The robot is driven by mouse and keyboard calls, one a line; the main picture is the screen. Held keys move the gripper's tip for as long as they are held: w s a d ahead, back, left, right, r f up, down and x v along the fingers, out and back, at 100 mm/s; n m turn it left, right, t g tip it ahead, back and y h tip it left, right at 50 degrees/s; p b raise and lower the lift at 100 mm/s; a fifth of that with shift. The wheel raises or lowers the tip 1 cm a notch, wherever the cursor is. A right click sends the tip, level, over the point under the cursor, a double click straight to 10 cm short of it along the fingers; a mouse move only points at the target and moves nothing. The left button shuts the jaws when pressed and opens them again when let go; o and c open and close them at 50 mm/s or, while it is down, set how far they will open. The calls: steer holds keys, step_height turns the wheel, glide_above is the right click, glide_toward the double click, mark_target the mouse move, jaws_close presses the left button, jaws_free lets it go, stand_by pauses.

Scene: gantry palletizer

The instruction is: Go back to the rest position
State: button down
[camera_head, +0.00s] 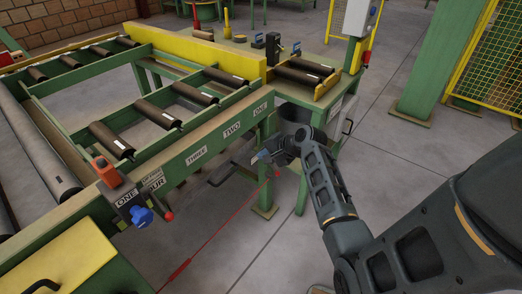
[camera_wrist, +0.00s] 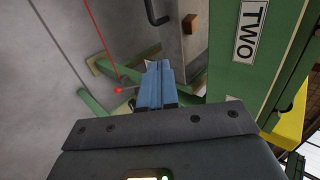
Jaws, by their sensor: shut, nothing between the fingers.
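My gripper (camera_head: 264,157) is at the end of my arm, in the middle of the head view, beside the green frame of the roller conveyor (camera_head: 205,150). In the wrist view my gripper (camera_wrist: 158,68) shows its blue fingers together, with nothing between them. The green beam with the label TWO (camera_wrist: 252,30) is close on the right of that view. From these views I cannot tell the exact gap between my gripper and the frame.
A blue knob (camera_head: 141,215) and an orange-red box (camera_head: 107,172) sit on the conveyor's near corner. A red line (camera_head: 215,236) runs along the floor below my gripper. A green post (camera_head: 430,60) and yellow mesh fence (camera_head: 485,60) stand at the right. Grey floor lies between.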

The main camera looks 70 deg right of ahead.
steer(key=shift+s+r, duration=0.15)
steer(key=shift+s, duration=0.05)
steer(key=s+a+f+n+h, duration=0.1)
steer(key=s+a+n, duration=0.4)
steer(key=a, duration=0.5)
steer(key=s+a+f+n+h, duration=0.1)
steer(key=s+a+n, duration=0.3)
steer(key=a, duration=0.7)
steer(key=s+a+r+n+t+y, duration=0.2)
steer(key=s+a+r+n, duration=0.4)
steer(key=a+r, duration=0.3)
steer(key=s+a+r+n+t+y, duration=0.2)
steer(key=s+a+r+n, duration=0.4)
steer(key=a+r, duration=0.3)
step_height(320, 180, up, 4)
steer(key=shift+s+a+f+t+y, duration=0.2)
steer(key=shift+s+a+t+y, duration=0.15)
steer(key=shift+s+t, duration=0.5)
